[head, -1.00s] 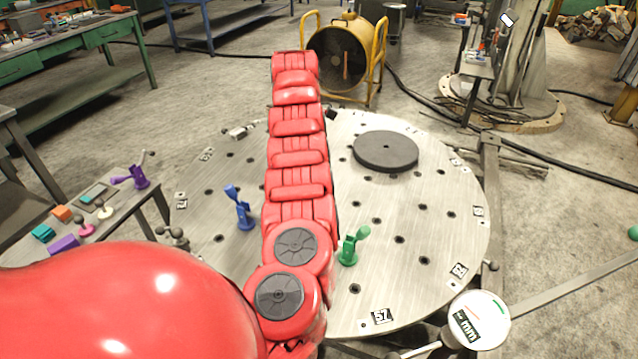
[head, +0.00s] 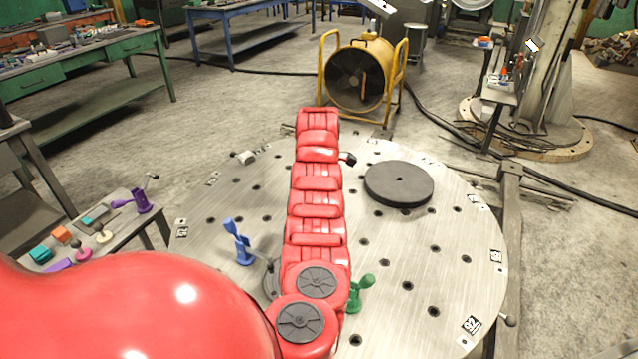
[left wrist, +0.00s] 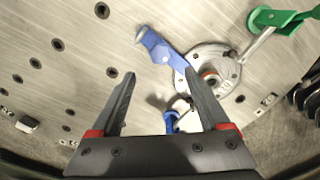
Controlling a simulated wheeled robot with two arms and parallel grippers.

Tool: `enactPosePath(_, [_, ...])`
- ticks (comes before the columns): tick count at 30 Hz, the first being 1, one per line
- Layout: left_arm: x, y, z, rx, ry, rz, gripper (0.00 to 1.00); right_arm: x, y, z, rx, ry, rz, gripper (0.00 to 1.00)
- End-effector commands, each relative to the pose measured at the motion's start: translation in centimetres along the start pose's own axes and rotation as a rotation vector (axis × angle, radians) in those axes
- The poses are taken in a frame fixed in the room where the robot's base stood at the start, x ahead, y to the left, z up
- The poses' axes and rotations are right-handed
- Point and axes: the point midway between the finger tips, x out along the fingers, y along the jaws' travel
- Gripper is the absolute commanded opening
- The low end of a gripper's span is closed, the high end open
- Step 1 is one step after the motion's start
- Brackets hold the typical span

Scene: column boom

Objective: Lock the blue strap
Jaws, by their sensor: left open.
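The blue strap (head: 238,242) stands on the round steel table, left of my red segmented arm in the head view. In the left wrist view its blue bar (left wrist: 172,52) reaches toward a round metal flange (left wrist: 222,72), and a blue base part (left wrist: 171,121) shows between the fingers. My left gripper (left wrist: 160,72) is open and empty, its fingertips close to the blue bar in the picture; whether they touch it I cannot tell. In the head view the gripper is hidden by my arm. My right gripper is not in view.
A green clamp (head: 362,292) stands right of my arm, partly hidden. A dark disc (head: 399,183) lies on the steel table (head: 440,270). A side table at left holds a purple clamp (head: 140,201) and small coloured parts. A yellow fan (head: 362,75) stands behind.

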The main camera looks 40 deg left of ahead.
Motion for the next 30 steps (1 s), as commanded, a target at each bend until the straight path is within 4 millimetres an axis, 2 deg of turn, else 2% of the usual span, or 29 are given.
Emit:
enactPosePath(6, [5.0,-0.1,-0.2,-0.001,0.004,-0.006,0.79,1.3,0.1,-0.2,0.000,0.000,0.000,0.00])
enactPosePath(12, [8.2,-0.1,-0.1,-0.002,0.001,-0.004,0.79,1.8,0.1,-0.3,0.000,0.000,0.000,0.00])
enactPosePath(18, [9.6,0.0,-0.1,-0.001,0.000,0.000,0.79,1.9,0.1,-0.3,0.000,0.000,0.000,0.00])
enactPosePath(25, [9.7,0.0,0.0,-0.001,0.000,0.001,0.79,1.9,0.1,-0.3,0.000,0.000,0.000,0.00])
enactPosePath(26, [9.7,0.0,0.0,-0.001,0.000,0.001,0.77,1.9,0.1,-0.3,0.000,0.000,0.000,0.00])
enactPosePath(30, [9.6,0.0,0.0,-0.001,0.000,0.001,0.52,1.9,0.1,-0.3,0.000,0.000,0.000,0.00])
